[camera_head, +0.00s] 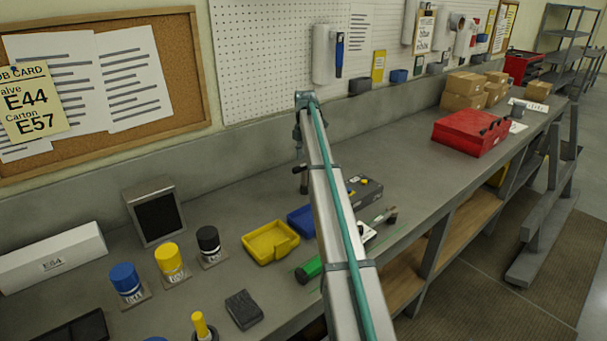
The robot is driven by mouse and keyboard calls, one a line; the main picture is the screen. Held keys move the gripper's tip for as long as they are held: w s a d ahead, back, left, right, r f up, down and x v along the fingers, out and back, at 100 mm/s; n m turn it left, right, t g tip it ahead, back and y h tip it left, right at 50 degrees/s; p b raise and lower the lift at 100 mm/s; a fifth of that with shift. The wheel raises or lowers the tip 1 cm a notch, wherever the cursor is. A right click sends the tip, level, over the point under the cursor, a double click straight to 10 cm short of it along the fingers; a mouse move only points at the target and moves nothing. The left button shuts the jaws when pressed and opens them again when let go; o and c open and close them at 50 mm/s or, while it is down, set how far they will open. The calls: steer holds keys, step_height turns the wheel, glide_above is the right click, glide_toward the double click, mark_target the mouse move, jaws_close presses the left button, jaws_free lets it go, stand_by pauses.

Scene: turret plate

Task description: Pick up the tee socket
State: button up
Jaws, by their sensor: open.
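I cannot identify the tee socket with certainty. A slim tool with a dark end (390,217) lies on the bench just right of my arm, and a green handle (308,270) lies just left of it. My arm hides what lies between them, so I cannot tell if they are one tool. My gripper (302,182) is small and dark at the far end of my arm, pointing down over the back of the bench. It is partly hidden by my arm. It is open, with nothing visibly held, and is apart from both tool parts.
A dark grey box (366,188), a blue tray (300,221) and a yellow tray (270,242) stand near my arm. Blue (125,279), yellow (169,258) and black (208,240) capped pieces stand left. A red case (470,132) and cartons (466,91) stand farther right. Bare bench lies between.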

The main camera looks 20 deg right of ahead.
mark_target(305, 164)
steer(key=shift+f+p, duration=1.5)
steer(key=shift+f, duration=1.7)
jaws_close()
steer(key=shift+r, duration=0.1)
